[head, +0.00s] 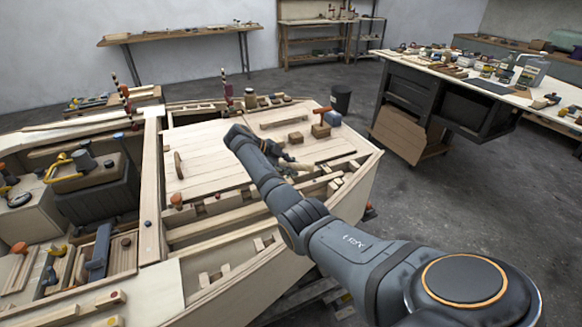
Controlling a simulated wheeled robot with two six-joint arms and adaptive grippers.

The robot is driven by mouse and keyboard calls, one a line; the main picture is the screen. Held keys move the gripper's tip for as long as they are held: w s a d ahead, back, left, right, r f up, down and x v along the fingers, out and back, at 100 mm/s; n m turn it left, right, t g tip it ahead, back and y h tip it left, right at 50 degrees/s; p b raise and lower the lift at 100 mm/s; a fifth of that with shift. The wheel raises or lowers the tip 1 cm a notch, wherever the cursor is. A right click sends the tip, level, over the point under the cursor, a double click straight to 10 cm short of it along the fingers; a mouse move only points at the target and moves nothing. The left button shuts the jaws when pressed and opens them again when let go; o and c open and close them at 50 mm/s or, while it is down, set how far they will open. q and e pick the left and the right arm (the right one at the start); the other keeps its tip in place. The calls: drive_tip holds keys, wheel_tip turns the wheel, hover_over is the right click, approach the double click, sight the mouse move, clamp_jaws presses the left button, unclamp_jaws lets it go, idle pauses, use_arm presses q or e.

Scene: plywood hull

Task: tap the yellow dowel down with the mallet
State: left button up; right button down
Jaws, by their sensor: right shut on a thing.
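My right arm reaches in from the lower right over the plywood hull (215,160). My right gripper (285,158) is small and partly hidden behind its own wrist, low over the right part of the deck. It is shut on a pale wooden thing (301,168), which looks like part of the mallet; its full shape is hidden. I cannot tell whether it touches the deck. I cannot pick out the yellow dowel for certain; the arm and gripper cover part of the deck. My left gripper is not in view.
An orange-topped T-shaped thing (322,114), a blue-grey block (333,119) and small wooden blocks (295,137) stand on the far deck. An orange-brown knob (177,201) stands at the near deck edge. A cluttered workbench (440,75) is at the right, beyond open floor.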

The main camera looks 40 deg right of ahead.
wheel_tip(320, 180, down, 4)
drive_tip(key=shift+b, duration=1.1)
wheel_tip(320, 180, up, 4)
drive_tip(key=p, duration=0.3)
drive_tip(key=shift+r, duration=0.25)
drive_tip(key=shift+r+p, duration=0.3)
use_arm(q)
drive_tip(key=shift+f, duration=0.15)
use_arm(e)
drive_tip(key=shift+f, duration=0.15)
wheel_tip(320, 180, up, 8)
drive_tip(key=p, duration=0.7)
drive_tip(key=shift+p, duration=0.35)
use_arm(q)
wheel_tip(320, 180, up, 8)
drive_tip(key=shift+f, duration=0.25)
use_arm(e)
drive_tip(key=shift+f, duration=0.2)
